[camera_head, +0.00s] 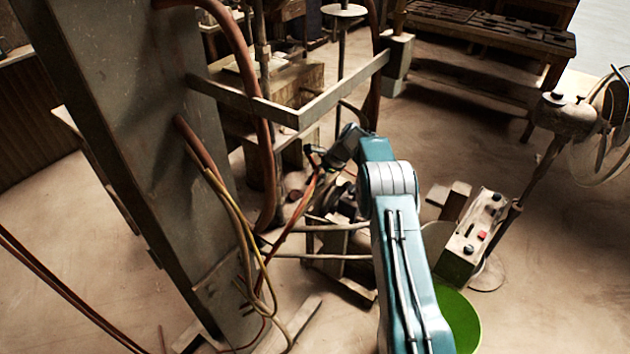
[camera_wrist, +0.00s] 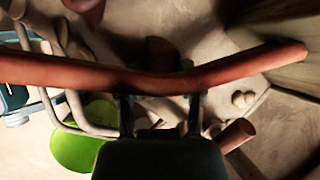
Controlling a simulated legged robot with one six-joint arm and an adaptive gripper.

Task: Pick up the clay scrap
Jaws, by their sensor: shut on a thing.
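My gripper (camera_head: 314,156) is at the end of my teal arm, beside the brown hoses and the metal frame in the head view. In the wrist view, my gripper (camera_wrist: 160,60) has its fingers partly hidden behind a red-brown hose that crosses the picture. A dark brown lump, which looks like the clay scrap (camera_wrist: 160,50), shows between the fingers just beyond the hose. The gripper appears shut on it. The scrap's lower part is hidden by the hose. In the head view I cannot make out the held scrap.
The red-brown hose (camera_wrist: 60,72) passes very close to the fingers; I cannot tell if it touches. A green round container (camera_head: 460,322) stands right of my arm. A control box (camera_head: 474,232) and a fan (camera_head: 606,115) stand at right. Thin cables (camera_head: 243,235) hang at left.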

